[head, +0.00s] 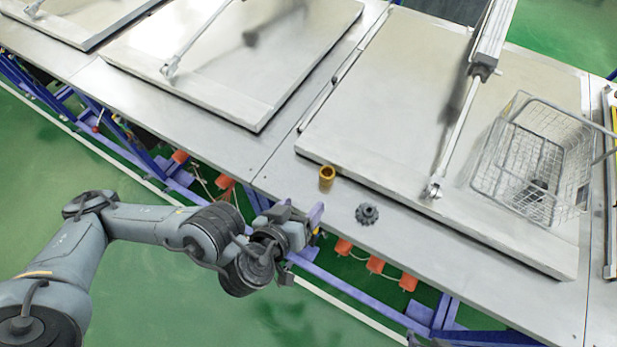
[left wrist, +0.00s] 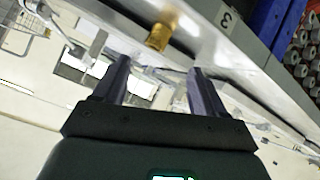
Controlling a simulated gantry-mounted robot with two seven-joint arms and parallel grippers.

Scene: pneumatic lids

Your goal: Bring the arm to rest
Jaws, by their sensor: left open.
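My left arm reaches in from the lower left in the head view. Its gripper (head: 313,222) is at the front edge of the table, just below and left of a small brass cylinder (head: 327,177). In the left wrist view the two fingers (left wrist: 159,78) stand apart with nothing held between them. The brass cylinder (left wrist: 162,31) shows beyond the fingertips, apart from them. A dark gear (head: 367,214) lies on the table front, to the right of the gripper. My right gripper does not show in either view.
A wire basket (head: 485,185) with a dark part (head: 536,190) inside stands on the right lid (head: 400,110). A pneumatic cylinder (head: 487,50) joins that lid. Another lid (head: 225,75) lies to the left. Green floor (head: 150,250) is open before the table.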

